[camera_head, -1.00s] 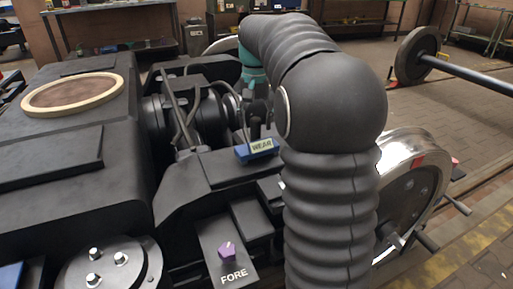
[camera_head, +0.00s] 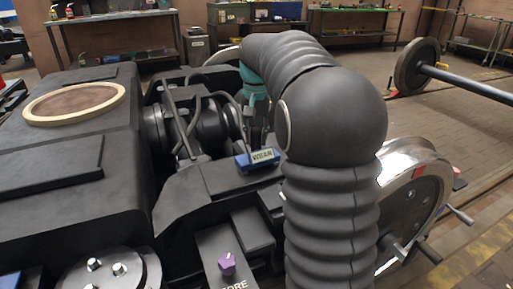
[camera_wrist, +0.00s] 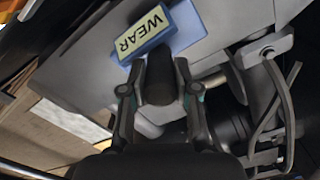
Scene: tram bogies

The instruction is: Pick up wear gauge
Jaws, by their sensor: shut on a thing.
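The wear gauge (camera_head: 258,160) is a small blue block with a pale label reading WEAR. It sits on or just above a dark ledge of the bogie frame in the head view; I cannot tell if it touches. In the wrist view the wear gauge (camera_wrist: 174,28) is at the top centre, just past the fingertips. My gripper (camera_wrist: 158,66) has its fingers on both sides of a dark grip-like part that meets the gauge, and is shut on it. In the head view my arm hides most of the gripper.
A purple knob (camera_head: 227,264) stands on a dark block in front of the gauge. Dark hoses and pipes (camera_head: 183,125) rise behind and left of it. A shiny wheel (camera_head: 415,190) is at the right. The bogie's flat top with a round ring (camera_head: 75,103) lies left.

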